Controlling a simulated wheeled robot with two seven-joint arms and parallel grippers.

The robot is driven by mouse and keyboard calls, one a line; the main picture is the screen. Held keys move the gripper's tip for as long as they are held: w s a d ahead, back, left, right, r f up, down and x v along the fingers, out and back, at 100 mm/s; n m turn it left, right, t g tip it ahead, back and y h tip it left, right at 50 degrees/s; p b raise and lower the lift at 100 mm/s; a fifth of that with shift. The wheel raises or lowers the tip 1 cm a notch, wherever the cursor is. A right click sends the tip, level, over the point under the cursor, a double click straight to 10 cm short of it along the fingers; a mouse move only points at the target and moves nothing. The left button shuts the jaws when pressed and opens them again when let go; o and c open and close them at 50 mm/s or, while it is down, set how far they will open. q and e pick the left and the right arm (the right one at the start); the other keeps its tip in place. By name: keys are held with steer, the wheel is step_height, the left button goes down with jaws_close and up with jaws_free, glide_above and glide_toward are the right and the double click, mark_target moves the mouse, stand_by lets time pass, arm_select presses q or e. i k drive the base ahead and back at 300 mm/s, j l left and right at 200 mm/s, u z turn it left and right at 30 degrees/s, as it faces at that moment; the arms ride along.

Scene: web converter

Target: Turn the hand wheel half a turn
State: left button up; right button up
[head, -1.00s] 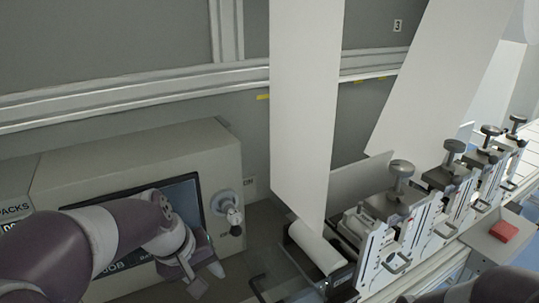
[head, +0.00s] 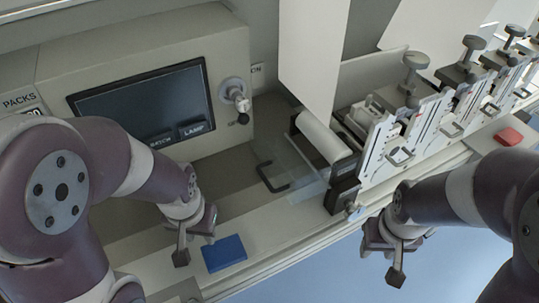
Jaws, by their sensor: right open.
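The hand wheel (head: 233,88) is a small grey wheel with a dark-tipped handle. It sits on the front of the beige cabinet, right of the dark screen. The handle points down and right. My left gripper (head: 196,243) is below and left of the wheel, apart from it, in front of the cabinet. Its fingers are spread with nothing between them. My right gripper (head: 381,260) is open and empty at the lower right, over the blue floor and far from the wheel.
The beige cabinet (head: 140,60) carries a dark screen (head: 145,100) with labelled buttons. A blue block (head: 225,253) lies on the ledge beside my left gripper. A white roller (head: 322,138) and several clamp units with knobs stand right of the wheel. A red block (head: 508,137) is farther right.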

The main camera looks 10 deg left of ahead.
mark_target(352, 208)
steer(key=k+l, duration=0.15)
steer(key=l, duration=0.2)
steer(key=k+l, duration=0.15)
steer(key=l, duration=0.2)
steer(key=k+l, duration=0.1)
steer(key=l, duration=0.25)
steer(key=k+l, duration=0.15)
steer(key=l, duration=0.2)
steer(key=k+l, duration=0.15)
steer(key=l, duration=0.2)
